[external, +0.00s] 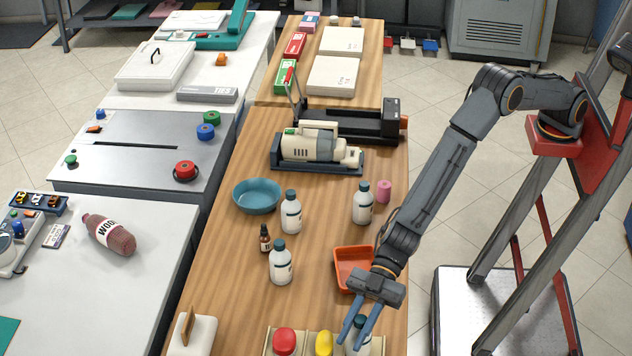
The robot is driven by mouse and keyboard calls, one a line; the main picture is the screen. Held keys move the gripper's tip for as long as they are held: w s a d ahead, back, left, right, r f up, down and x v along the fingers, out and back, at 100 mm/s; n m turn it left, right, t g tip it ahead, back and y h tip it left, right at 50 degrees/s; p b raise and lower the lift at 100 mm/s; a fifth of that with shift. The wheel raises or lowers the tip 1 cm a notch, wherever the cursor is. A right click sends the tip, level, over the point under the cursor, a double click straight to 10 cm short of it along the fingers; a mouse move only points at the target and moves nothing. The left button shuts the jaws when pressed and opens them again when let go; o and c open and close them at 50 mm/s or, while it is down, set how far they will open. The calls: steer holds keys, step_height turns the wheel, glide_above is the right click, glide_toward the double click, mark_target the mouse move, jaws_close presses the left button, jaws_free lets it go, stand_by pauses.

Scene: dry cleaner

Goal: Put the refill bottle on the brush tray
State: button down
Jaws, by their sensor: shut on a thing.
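My gripper (350,344) points down at the front edge of the picture, its blue fingers shut on a white bottle with a dark teal cap (360,321). The fingers and the frame edge hide much of this bottle. It overlaps the right end of a beige tray (304,333), and I cannot tell whether it touches it. The tray holds a red item (284,341) and a yellow item (324,343). An orange tray (340,284) lies just behind my gripper and looks empty. No label shows which tray is the brush tray.
Similar white bottles stand on the wooden counter: one (281,264) left of the orange tray, one (291,214) by a blue bowl (256,197), and one (362,205) by a pink cylinder (384,191). A small brown bottle (265,240) stands between. A beige machine (312,147) stands farther back.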

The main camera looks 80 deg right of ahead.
mark_target(363, 316)
steer(key=shift+f+b, duration=0.35)
steer(key=shift+f, duration=0.1)
stand_by(0.5)
steer(key=c, duration=1.4)
jaws_free()
steer(key=shift+c, duration=0.2)
steer(key=shift+f, duration=0.1)
steer(key=shift+b+v, duration=0.95)
steer(key=shift+v, duration=3)
